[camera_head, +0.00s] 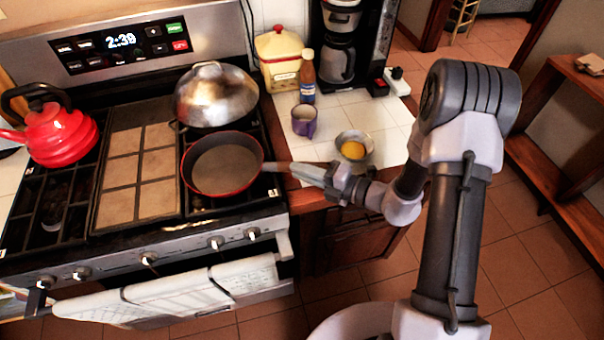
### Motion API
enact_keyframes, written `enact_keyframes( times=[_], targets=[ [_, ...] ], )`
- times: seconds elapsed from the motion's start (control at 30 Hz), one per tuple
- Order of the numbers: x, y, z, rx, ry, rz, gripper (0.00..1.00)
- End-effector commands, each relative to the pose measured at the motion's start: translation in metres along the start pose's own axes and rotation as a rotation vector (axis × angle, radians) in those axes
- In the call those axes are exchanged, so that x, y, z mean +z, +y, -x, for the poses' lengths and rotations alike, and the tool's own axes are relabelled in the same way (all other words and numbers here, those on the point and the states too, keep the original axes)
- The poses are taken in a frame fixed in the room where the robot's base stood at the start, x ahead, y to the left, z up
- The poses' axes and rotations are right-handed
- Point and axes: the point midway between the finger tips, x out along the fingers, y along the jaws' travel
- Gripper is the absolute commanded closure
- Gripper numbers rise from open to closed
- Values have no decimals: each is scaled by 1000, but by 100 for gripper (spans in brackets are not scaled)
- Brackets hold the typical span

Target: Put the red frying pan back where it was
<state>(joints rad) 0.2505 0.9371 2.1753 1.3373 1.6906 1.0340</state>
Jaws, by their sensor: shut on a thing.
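The red frying pan (223,165) has a dark inside and a red rim. It is at the front right of the stove (60,262), level, over the front right burner grate. Its handle (280,167) points right, past the stove's edge. My gripper (318,172) comes in from the right and is shut on the handle. The fingertips are small in this view. I cannot tell whether the pan's base touches the grate.
A silver domed lid or wok (214,95) sits behind the pan. A red kettle (62,135) stands at the left burners. A purple mug (304,121), a bottle (307,80) and a small bowl (354,147) stand on the tiled counter near my gripper. The central griddle (140,175) is clear.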

Motion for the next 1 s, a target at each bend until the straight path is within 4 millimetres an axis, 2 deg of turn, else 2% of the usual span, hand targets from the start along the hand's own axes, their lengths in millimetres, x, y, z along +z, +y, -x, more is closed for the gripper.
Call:
enact_keyframes(
  times=[0.17, 0.47, 0.5, 0.57, 0.87, 1.0],
  targets=[
    [1, 3, 0, 2, -2, 0, 100],
    [0, -6, -1, 2, -2, 0, 100],
    [0, -6, -1, 1, -1, 1, 78],
    [0, -5, -1, 1, -1, 1, 66],
    [0, -5, 0, 1, 0, 1, 64],
    [1, 5, 5, 0, -3, 0, 64]
  ],
)
